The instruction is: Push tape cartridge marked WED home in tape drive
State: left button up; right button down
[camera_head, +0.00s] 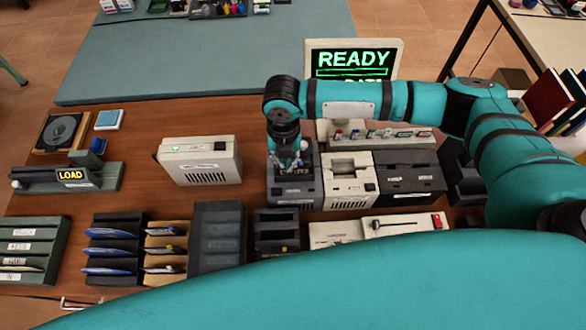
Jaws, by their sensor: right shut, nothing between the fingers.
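My right arm comes in from the right, and its gripper (291,168) points straight down over a dark grey desktop unit (294,192) in the middle of the desk. The gripper is shut with nothing between its fingers. Its fingertips are at or just above the top of this unit; I cannot tell whether they touch. I cannot make out a cartridge marked WED; the gripper hides much of the unit's top. Which unit is the tape drive is not readable. My left gripper is not in view.
A beige unit (347,188) and a dark unit (410,178) stand close on the right. A pale box (200,162) stands to the left. A screen (396,52) reading READY is behind my arm. Racks (218,235) line the front; bare wooden desk shows at left.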

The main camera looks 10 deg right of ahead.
jog(key=shift+f+b, duration=0.5)
jog(key=shift+f, duration=0.6)
dwell(0.4)
notch_tip(320, 180, up, 7)
jog(key=p, duration=0.7)
jog(key=shift+r, duration=0.1)
dwell(1.2)
